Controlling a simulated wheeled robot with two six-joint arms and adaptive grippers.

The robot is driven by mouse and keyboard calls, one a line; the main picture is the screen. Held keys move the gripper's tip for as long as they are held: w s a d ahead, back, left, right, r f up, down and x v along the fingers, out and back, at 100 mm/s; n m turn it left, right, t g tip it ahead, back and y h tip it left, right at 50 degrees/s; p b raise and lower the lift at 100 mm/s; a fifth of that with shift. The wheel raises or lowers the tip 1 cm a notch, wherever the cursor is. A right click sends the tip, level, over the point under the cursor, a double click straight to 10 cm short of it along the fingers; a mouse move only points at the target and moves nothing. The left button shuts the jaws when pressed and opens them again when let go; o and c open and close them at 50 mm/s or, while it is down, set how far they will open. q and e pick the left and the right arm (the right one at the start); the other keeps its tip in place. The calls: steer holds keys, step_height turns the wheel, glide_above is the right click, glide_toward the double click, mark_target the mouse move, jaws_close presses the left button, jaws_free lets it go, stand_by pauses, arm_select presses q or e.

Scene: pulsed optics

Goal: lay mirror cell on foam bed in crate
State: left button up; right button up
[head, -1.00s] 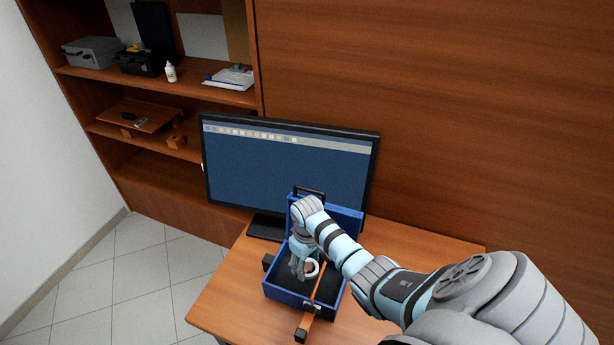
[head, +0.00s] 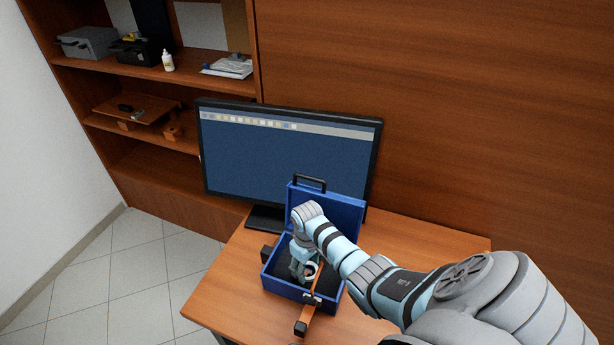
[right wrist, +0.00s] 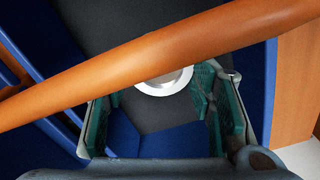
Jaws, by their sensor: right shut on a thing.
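The blue crate (head: 285,289) stands open on the table, its lid raised at the back. Dark foam (head: 327,287) lines its inside; it also shows in the right wrist view (right wrist: 165,118). My right gripper (head: 304,274) reaches down into the crate, shut on the mirror cell (head: 312,271), a pale ring. In the right wrist view the mirror cell (right wrist: 165,84) shows in part between the green finger pads, its upper side hidden by an orange bar. I cannot tell whether it touches the foam. My left gripper is out of view.
The orange bar (head: 312,304) with black fittings stands at the crate's front, close to my right gripper; it crosses the right wrist view (right wrist: 120,68). A monitor (head: 285,160) stands behind the crate. The table's (head: 400,262) right part is clear.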

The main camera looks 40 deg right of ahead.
steer(key=shift+f, duration=0.35)
stand_by(0.6)
steer(key=o, duration=1.3)
steer(key=shift+c, duration=0.2)
step_height(320, 180, up, 12)
steer(key=shift+s+f, duration=0.1)
steer(key=shift+s, duration=0.05)
